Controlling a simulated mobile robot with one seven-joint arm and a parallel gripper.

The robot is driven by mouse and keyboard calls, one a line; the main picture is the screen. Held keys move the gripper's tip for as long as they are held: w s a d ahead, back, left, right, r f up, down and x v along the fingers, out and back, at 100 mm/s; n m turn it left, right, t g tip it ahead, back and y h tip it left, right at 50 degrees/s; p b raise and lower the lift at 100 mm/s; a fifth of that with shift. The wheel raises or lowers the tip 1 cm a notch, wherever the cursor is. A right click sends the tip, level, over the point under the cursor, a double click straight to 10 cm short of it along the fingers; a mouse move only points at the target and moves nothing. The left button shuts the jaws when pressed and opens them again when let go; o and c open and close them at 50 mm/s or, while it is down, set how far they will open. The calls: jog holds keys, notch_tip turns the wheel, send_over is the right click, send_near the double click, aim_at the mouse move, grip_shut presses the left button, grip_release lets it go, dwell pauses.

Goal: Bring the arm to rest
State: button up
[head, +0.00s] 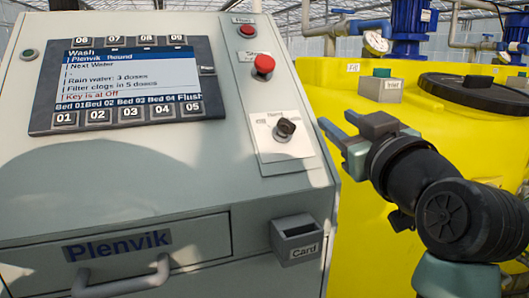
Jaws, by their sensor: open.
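My gripper (336,133) is at the centre right of the head view, at the end of my dark arm. Its two fingers point left and stand apart, with nothing visible between them. It is in front of the right edge of the grey control cabinet (130,185), to the right of a black key switch (285,129) on a white plate. I see a gap in the picture between the fingertips and the switch. The cabinet screen (125,72) reads "Wash", "Next Water" and, in red, "Key is at Off".
A red button (263,65) sits above the key switch. A card holder (298,240) and a drawer handle (120,276) stick out low on the cabinet. A yellow tank (340,85) with a black lid (480,92), gauge (376,42) and blue pumps stands behind my arm.

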jog(key=s+a+r+m+t+h, duration=0.1)
jog(key=s+a+r+m+t, duration=0.1)
jog(key=s+a+r+t, duration=0.5)
jog(key=s+a+r+m+t+h, duration=0.15)
jog(key=s+a+r, duration=0.25)
jog(key=s, duration=0.7)
notch_tip(320, 180, up, 18)
jog(key=s+m+p, duration=0.1)
jog(key=p, duration=1.5)
jog(key=shift+s+a+h+p, duration=0.15)
jog(key=shift+a+h+p, duration=0.05)
jog(key=shift+h+p, duration=0.15)
